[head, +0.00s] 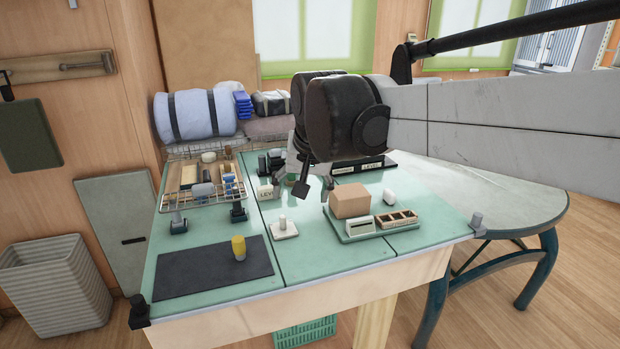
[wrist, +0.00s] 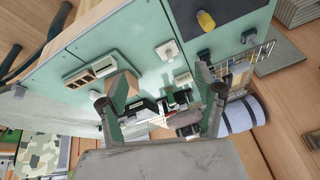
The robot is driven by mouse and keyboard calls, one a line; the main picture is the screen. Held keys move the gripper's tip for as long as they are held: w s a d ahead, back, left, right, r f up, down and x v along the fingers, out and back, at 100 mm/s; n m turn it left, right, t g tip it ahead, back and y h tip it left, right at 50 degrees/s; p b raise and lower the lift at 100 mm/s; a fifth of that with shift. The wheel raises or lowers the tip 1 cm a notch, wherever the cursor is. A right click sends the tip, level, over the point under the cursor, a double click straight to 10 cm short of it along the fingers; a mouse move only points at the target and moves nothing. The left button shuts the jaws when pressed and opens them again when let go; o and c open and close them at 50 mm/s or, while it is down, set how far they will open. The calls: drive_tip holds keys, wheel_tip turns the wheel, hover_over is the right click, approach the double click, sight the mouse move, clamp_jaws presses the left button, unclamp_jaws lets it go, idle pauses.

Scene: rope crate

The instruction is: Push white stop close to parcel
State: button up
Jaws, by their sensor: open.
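The cardboard box, seemingly the parcel (head: 350,201), rests on a green tray (head: 370,237) at the right of the table. A small white rounded block (head: 389,197) stands just right of it. A white plate with a knob (head: 284,229) lies left of the tray, apart from it; it also shows in the wrist view (wrist: 167,50). I cannot tell which white piece is the stop. My gripper (head: 314,187) is open and appears empty above the table, behind and left of the parcel. Its fingers (wrist: 163,72) spread in the wrist view, and one partly hides the tray area.
A white slotted box (head: 359,226) and a wooden compartment tray (head: 397,220) stand in front of the parcel. A yellow cylinder (head: 239,248) stands on a dark mat (head: 205,273). A wire basket (head: 200,190) and small fixtures stand farther back. The front middle is clear.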

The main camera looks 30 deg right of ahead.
drive_tip(key=w+d+r+m+g+p, duration=0.15)
drive_tip(key=w+d+m, duration=0.25)
drive_tip(key=w+d, duration=0.65)
drive_tip(key=m+g+y+p, duration=0.1)
drive_tip(key=m+g+p, duration=0.25)
drive_tip(key=m, duration=0.75)
hover_over(390, 191)
drive_tip(key=b, duration=0.1)
wheel_tip(390, 191, down, 13)
wheel_tip(390, 191, down, 14)
drive_tip(key=shift+r+b, duration=0.1)
drive_tip(key=shift+b, duration=0.2)
